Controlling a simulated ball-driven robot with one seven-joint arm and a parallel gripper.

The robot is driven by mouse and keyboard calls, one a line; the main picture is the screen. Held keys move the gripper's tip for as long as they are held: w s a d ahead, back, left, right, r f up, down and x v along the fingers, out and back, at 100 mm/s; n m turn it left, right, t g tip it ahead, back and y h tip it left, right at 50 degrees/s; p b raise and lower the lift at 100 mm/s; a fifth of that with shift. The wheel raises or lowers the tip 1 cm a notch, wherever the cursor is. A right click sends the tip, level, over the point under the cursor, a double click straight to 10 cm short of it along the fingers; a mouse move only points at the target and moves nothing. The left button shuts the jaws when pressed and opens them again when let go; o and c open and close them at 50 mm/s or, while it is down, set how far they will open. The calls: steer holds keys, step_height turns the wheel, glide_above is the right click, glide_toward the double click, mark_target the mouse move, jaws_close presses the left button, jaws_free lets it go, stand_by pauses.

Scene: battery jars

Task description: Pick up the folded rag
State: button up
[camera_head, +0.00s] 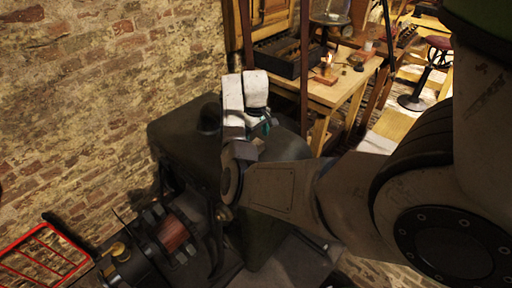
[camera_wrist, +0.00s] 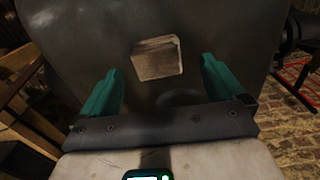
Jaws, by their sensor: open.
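The folded rag (camera_wrist: 157,57) is a small, pale brown-and-cream rectangular bundle. It lies on a dark, smooth surface (camera_wrist: 70,45) in the upper middle of the wrist view. My gripper (camera_wrist: 160,66) is open, with one teal finger on each side of the picture and the rag ahead, between the lines of the fingertips. Nothing is held. Whether the fingertips are level with the rag cannot be told. In the head view my gripper (camera_head: 260,128) is over the dark cover (camera_head: 175,128), partly hidden by my wrist. I cannot make out the rag there.
A machine with a copper-coloured coil (camera_head: 173,232) stands below the dark cover. A red metal frame (camera_head: 40,258) is at lower left. A brick wall (camera_head: 100,90) rises on the left. A wooden table (camera_head: 335,92) with a dark crate (camera_head: 285,58) is behind.

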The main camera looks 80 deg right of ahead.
mark_target(256, 144)
steer(key=shift+d+f, duration=0.15)
steer(key=shift+f, duration=1)
steer(key=shift+d+f, duration=0.1)
steer(key=shift+f, duration=1.05)
steer(key=shift+c, duration=0.4)
steer(key=c, duration=0.9)
steer(key=shift+c, duration=0.3)
steer(key=shift+r, duration=0.15)
